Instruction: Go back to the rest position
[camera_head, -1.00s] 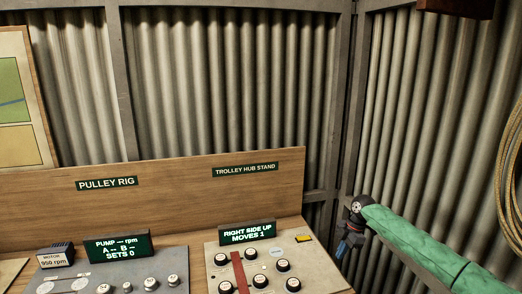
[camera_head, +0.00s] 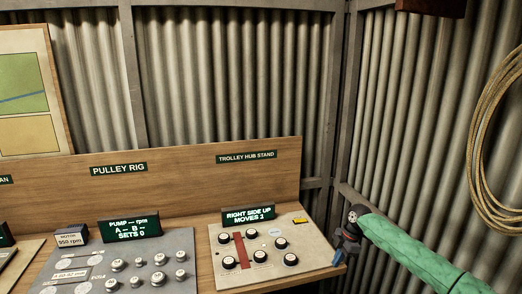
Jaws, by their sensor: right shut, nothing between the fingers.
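My right arm comes in from the right in a green sleeve. My right gripper (camera_head: 339,257) is small and dark with a blue part, pointing down at the right edge of the trolley hub stand panel (camera_head: 222,268). Its jaws look shut and hold nothing. I cannot tell whether the fingertips touch the panel edge or are just in front of it. My left gripper is not in view.
The panel has black knobs, a red strip and a display (camera_head: 248,215) reading RIGHT SIDE UP. The pulley rig panel (camera_head: 185,240) with knobs and a display (camera_head: 128,229) is to its left. A wooden backboard (camera_head: 200,185) stands behind. Coiled rope (camera_head: 482,165) hangs at right.

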